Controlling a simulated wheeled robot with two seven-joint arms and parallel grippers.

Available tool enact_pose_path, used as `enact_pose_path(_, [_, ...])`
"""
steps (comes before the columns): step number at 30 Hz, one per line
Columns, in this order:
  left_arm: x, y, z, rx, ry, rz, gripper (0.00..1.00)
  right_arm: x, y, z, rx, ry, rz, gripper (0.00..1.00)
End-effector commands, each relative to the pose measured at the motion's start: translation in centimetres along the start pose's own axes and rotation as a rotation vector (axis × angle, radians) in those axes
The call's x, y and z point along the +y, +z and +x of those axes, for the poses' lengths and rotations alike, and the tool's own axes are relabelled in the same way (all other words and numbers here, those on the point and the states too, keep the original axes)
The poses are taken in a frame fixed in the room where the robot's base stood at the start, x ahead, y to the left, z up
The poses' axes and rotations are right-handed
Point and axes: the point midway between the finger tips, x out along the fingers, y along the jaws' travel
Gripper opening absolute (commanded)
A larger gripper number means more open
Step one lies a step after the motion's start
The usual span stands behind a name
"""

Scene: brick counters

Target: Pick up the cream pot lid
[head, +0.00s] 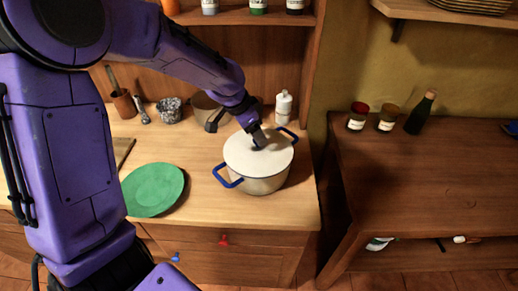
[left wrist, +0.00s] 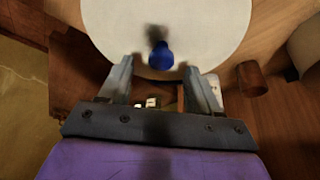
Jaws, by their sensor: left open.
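The cream pot lid (head: 246,160) sits on a cream pot (head: 262,186) with blue side handles, on the wooden counter. In the left wrist view the lid (left wrist: 205,30) fills the top, with a blue knob (left wrist: 160,56) near its lower edge. My left gripper (head: 259,142) is over the lid's middle in the head view and hides the knob there. In the left wrist view the left gripper (left wrist: 158,80) is open, its two fingers either side of the knob's line and apart from it. My right gripper is not in view.
A green plate (head: 153,190) lies left of the pot. A white bottle (head: 283,107), a metal pan (head: 207,112) and a utensil cup (head: 124,103) stand behind. A darker table (head: 430,180) with jars and a bottle is at the right, beyond a gap.

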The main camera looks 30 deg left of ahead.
Motion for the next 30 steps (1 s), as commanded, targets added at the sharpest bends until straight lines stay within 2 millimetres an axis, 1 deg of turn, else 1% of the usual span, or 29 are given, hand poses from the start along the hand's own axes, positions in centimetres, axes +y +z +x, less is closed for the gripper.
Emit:
enact_pose_path(1, [-0.1, 0.0, 0.7, -0.002, 0.001, -0.002, 0.63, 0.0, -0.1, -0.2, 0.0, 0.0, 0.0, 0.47])
enact_pose_path(3, [-0.1, 0.1, 1.3, 0.0, 0.0, -0.004, 0.63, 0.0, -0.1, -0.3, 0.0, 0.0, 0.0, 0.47])
enact_pose_path(10, [-0.1, 0.1, 1.5, 0.002, -0.002, -0.003, 0.63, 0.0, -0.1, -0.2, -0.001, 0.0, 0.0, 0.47])
enact_pose_path(11, [-0.1, 0.1, 1.5, 0.002, -0.002, -0.003, 0.53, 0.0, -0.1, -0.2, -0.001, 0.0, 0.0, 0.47])
enact_pose_path(12, [-0.1, 0.1, 1.5, 0.002, -0.002, -0.003, 0.4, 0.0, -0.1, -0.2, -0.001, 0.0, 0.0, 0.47])
enact_pose_path(14, [-0.1, 0.1, 1.5, 0.002, -0.002, -0.003, 0.2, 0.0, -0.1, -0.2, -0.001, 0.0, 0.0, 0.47])
enact_pose_path(15, [-0.1, 0.1, 1.5, 0.002, -0.002, -0.003, 0.07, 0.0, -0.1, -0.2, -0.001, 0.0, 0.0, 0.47])
enact_pose_path(16, [-0.1, 0.1, 1.5, 0.002, -0.002, -0.003, 0.0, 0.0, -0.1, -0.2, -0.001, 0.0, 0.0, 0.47])
enact_pose_path(25, [-0.1, 0.2, 1.5, 0.001, -0.001, -0.003, 0.0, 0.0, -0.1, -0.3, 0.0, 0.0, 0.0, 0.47])
enact_pose_path(30, [-0.1, -0.3, 0.4, 0.0, 0.0, -0.001, 0.0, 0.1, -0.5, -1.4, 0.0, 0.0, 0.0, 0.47])
